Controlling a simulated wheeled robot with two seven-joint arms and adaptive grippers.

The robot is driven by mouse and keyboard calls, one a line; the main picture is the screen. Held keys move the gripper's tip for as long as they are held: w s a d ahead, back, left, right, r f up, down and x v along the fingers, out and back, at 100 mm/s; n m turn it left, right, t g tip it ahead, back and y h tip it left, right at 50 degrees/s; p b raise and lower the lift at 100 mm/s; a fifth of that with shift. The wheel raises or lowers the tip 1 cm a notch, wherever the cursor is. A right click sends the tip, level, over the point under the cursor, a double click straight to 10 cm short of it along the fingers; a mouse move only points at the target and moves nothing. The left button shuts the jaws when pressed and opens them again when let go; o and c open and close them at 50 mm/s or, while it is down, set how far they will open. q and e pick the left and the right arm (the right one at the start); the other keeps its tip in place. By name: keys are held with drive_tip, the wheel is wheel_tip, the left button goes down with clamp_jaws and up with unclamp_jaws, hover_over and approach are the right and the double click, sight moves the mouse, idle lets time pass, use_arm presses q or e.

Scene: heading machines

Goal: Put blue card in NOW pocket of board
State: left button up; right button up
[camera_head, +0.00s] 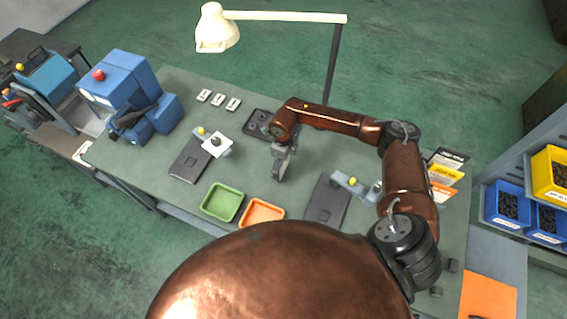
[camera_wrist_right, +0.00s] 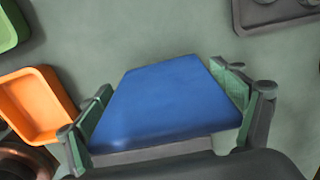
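The blue card (camera_wrist_right: 165,100) lies between the two green-padded fingers of my right gripper (camera_wrist_right: 165,105) in the right wrist view, its side edges against both pads. In the head view my right gripper (camera_head: 279,164) points down above the middle of the bench; the card cannot be made out there. At the bench's right end stand black, yellow and orange lettered panels (camera_head: 446,172), perhaps the board, partly hidden by my right arm. I cannot read a NOW pocket. My left gripper is not in view.
A green tray (camera_head: 223,185) and an orange tray (camera_head: 245,223) stand near the front edge. Dark plates with small fixtures lie on either side. A lamp (camera_head: 338,60) rises behind, a blue machine (camera_head: 118,85) stands left, and bins (camera_head: 507,207) are right.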

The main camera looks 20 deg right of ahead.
drive_tip(key=c, duration=0.6)
drive_tip(key=shift+r, duration=0.1)
drive_tip(key=shift+r, duration=0.25)
drive_tip(key=c, duration=0.3)
wheel_tip(320, 180, up, 2)
drive_tip(key=shift+r+b, duration=0.1)
drive_tip(key=shift+b, duration=0.75)
drive_tip(key=shift+c, duration=1.3)
drive_tip(key=s+a+r, duration=0.1)
drive_tip(key=r, duration=0.1)
drive_tip(key=s+a+r+b, duration=0.1)
drive_tip(key=r, duration=0.1)
drive_tip(key=s+a+r, duration=0.1)
drive_tip(key=r, duration=0.1)
drive_tip(key=shift+s+a, duration=0.25)
drive_tip(key=shift+s, duration=0.1)
drive_tip(key=s+a+r+b, duration=0.2)
drive_tip(key=s+a+r, duration=0.2)
drive_tip(key=s+a, duration=0.25)
drive_tip(key=d+f+n+b, duration=0.2)
drive_tip(key=d+n+b, duration=0.1)
drive_tip(key=n, duration=1)
drive_tip(key=d+f+n+b, duration=0.2)
drive_tip(key=d+n+b, duration=0.1)
drive_tip(key=n, duration=1.1)
drive_tip(key=shift+w+n, duration=0.3)
drive_tip(key=shift+w, duration=0.15)
